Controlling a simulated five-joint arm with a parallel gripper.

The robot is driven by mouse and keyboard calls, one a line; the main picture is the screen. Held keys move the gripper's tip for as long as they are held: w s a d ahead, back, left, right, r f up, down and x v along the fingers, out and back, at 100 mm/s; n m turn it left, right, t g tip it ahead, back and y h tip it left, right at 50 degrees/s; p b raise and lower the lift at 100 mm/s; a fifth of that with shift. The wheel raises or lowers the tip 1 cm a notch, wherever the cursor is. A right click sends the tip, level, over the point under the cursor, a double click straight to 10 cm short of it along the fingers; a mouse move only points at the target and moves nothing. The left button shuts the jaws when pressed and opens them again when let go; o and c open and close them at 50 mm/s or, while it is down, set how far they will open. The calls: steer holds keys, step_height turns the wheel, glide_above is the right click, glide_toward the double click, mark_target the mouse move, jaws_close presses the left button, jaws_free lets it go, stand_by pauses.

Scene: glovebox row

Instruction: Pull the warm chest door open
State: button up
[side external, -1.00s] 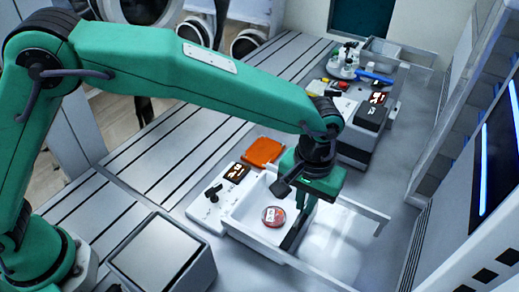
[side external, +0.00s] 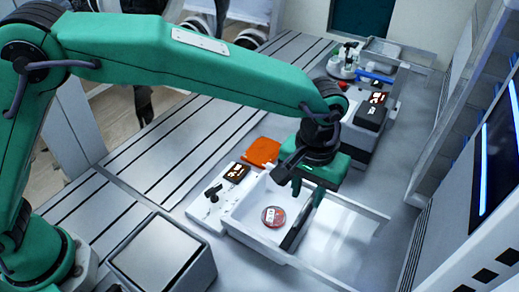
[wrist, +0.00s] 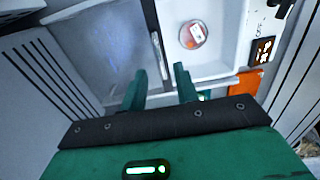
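The near white chest (side external: 243,216), which I take as the warm chest, is uncovered on its left part. A round red-labelled dish (side external: 273,216) lies inside and also shows in the wrist view (wrist: 193,35). Its door (wrist: 100,55) is a pale see-through panel, slid off to the side of the dish along rails. A dark edge bar (side external: 297,229) with a handle (wrist: 158,53) runs along the door's edge. My gripper (side external: 307,190) is above that bar, fingers apart. In the wrist view my gripper (wrist: 160,86) is empty, with the handle beyond the fingertips.
An orange pad (side external: 262,151) lies behind the chest, near a small display (side external: 236,173). A grey box (side external: 162,254) stands at the front left. A second station with a dark unit (side external: 370,115) stands at the back. Grey bench shows right of the rails.

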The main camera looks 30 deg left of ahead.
step_height(320, 180, up, 5)
steer(key=shift+f, duration=0.1)
stand_by(0.5)
steer(key=s+a+r+t+h, duration=0.1)
steer(key=a+r, duration=0.4)
steer(key=a, duration=0.6)
steer(key=s+a+r+t, duration=0.1)
steer(key=a+r, duration=0.3)
steer(key=a, duration=0.7)
steer(key=s+a+f+t+y, duration=0.1)
steer(key=s+a+f+t, duration=0.1)
steer(key=s+a, duration=1.1)
steer(key=a+t, duration=0.1)
steer(key=a, duration=0.1)
steer(key=shift+a+f+t, duration=0.2)
steer(key=shift+a+t, duration=0.1)
steer(key=shift+a, duration=0.1)
